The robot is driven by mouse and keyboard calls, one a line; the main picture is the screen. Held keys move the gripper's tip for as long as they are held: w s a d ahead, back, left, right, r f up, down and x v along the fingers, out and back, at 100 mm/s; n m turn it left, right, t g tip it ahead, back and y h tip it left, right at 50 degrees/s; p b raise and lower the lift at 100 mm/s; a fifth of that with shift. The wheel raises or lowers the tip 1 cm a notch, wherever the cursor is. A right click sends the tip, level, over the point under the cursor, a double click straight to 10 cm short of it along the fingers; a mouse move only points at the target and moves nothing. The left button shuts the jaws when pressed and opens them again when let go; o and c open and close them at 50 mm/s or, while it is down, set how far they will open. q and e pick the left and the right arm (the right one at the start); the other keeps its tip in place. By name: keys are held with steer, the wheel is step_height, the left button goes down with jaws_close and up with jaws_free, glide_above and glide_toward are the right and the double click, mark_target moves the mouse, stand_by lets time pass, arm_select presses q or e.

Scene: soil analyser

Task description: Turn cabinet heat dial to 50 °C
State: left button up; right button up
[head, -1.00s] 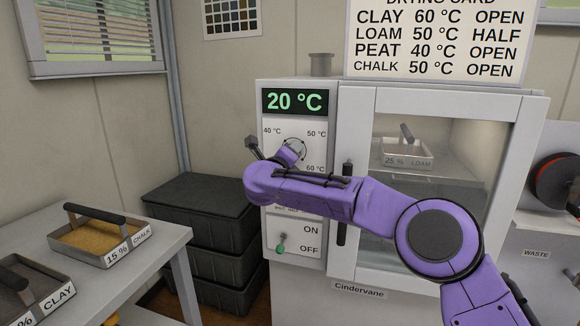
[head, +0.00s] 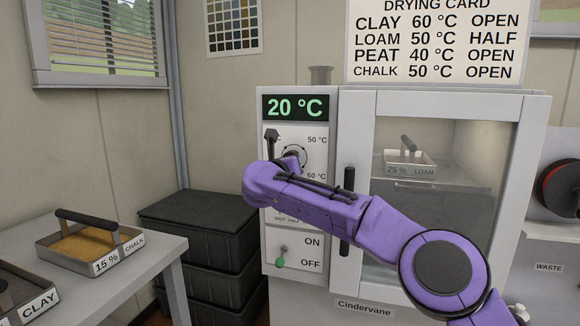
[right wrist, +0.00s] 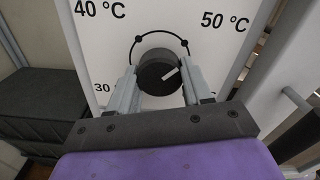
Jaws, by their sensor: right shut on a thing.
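The heat dial (right wrist: 152,72) is a dark round knob with a short white mark; in the right wrist view the mark points right and slightly up. Its face carries 40 °C at upper left and 50 °C at upper right. In the head view the dial (head: 294,156) is partly hidden behind my purple right arm. My right gripper (right wrist: 160,85) is shut on the dial, one finger on each side. The green display (head: 295,107) above reads 20 °C. My left gripper is not in view.
A switch with a green tip (head: 281,262) is tilted down near OFF. The cabinet door handle (head: 346,210) stands close beside my forearm. A loam tray (head: 411,170) is behind the glass. Black crates (head: 205,215) stand left; a chalk tray (head: 92,262) sits on the table.

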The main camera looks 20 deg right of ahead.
steer(key=shift+f, duration=0.2)
stand_by(0.3)
steer(key=o, duration=1)
steer(key=shift+o, duration=0.2)
steer(key=shift+r, duration=0.1)
steer(key=b+v, duration=0.1)
steer(key=v, duration=0.9)
steer(key=shift+s+a+b, duration=0.25)
steer(key=shift+b, duration=0.15)
